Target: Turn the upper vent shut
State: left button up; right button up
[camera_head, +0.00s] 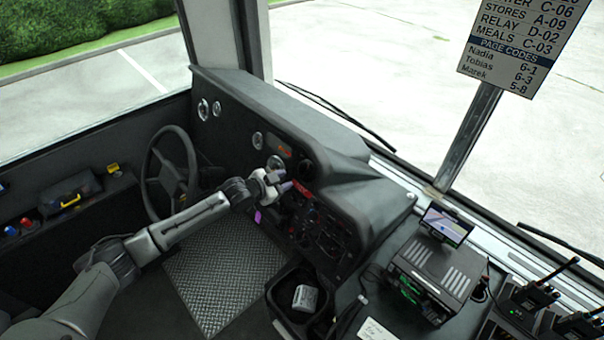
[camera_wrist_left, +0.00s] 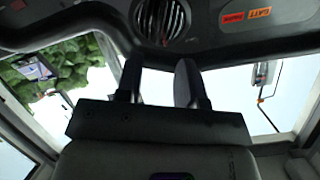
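My left gripper (camera_head: 287,181) is in front of the panel, just below and left of the vent. Its two fingers (camera_wrist_left: 158,78) are apart with nothing between them, pointing toward the vent without visible contact. My right gripper is not in view.
Orange and red labels (camera_wrist_left: 244,17) are beside the vent. A steering wheel (camera_head: 172,172) stands left of my arm. Below are the switch panel (camera_head: 322,232), a bin (camera_head: 283,300) holding a pale object, and a radio unit (camera_head: 435,272) with a small screen.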

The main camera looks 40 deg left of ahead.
aim_at(304, 174)
pick_arm(q)
jog(key=x, duration=0.8)
jog(key=shift+w+f, duration=0.1)
jog(key=shift+w, duration=0.3)
jog(key=shift+c, duration=0.5)
grip_shut()
